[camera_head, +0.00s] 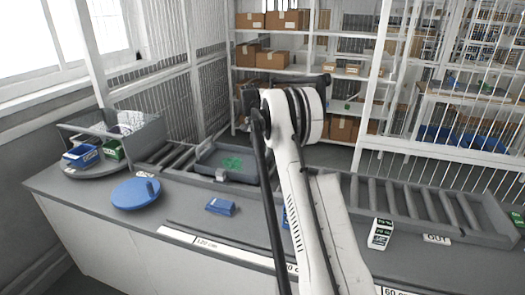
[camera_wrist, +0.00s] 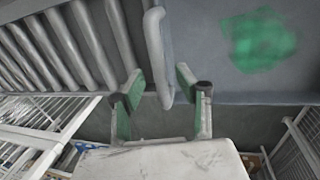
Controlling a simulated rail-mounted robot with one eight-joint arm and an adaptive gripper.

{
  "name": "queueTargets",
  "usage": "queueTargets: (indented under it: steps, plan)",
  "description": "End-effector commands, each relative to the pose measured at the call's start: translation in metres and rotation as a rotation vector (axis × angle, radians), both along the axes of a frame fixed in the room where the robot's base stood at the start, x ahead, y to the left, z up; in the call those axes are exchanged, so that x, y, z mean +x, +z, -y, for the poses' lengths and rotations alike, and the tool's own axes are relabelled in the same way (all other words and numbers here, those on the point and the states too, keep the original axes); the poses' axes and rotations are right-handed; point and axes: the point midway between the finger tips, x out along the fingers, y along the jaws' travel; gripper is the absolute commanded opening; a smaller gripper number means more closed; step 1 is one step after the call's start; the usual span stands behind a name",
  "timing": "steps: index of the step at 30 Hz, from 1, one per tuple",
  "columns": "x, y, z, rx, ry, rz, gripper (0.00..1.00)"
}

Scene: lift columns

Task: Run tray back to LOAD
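The grey tray (camera_head: 207,168) with a green patch on its floor sits on the roller conveyor, left of my arm in the head view. In the wrist view the tray (camera_wrist: 222,75) fills the upper right, with rollers to its left. A pale upright handle (camera_wrist: 158,55) stands at the tray's edge. My gripper (camera_wrist: 163,100) is open, its green-padded fingers on either side of the handle's lower end with gaps visible. In the head view my own arm hides the fingers. I cannot read a LOAD label.
Bare rollers (camera_head: 400,200) run to the right, with an OUT label (camera_head: 437,239) in front. A blue disc (camera_head: 136,193), a blue box (camera_head: 221,207) and a white-green box (camera_head: 380,233) stand on the counter. A clear-sided bin (camera_head: 140,130) is at left. Mesh fencing stands behind.

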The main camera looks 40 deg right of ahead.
Motion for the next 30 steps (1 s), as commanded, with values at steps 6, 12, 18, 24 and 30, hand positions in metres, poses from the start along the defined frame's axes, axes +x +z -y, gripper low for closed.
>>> queueTargets:
  steps: [6, 12, 18, 24, 30]
  plan:
    - [-0.0023, -0.0119, 0.0014, 0.0, 0.0, 0.0, 0.33]
    - [-0.0024, -0.0128, 0.0016, 0.0, 0.0, 0.0, 0.33]
    - [-0.0023, -0.0127, 0.0016, 0.0, 0.0, 0.0, 0.14]
    - [-0.0023, -0.0126, 0.0016, 0.0, 0.0, 0.0, 0.0]
    - [-0.0022, -0.0125, 0.0015, 0.0, 0.0, 0.0, 0.0]
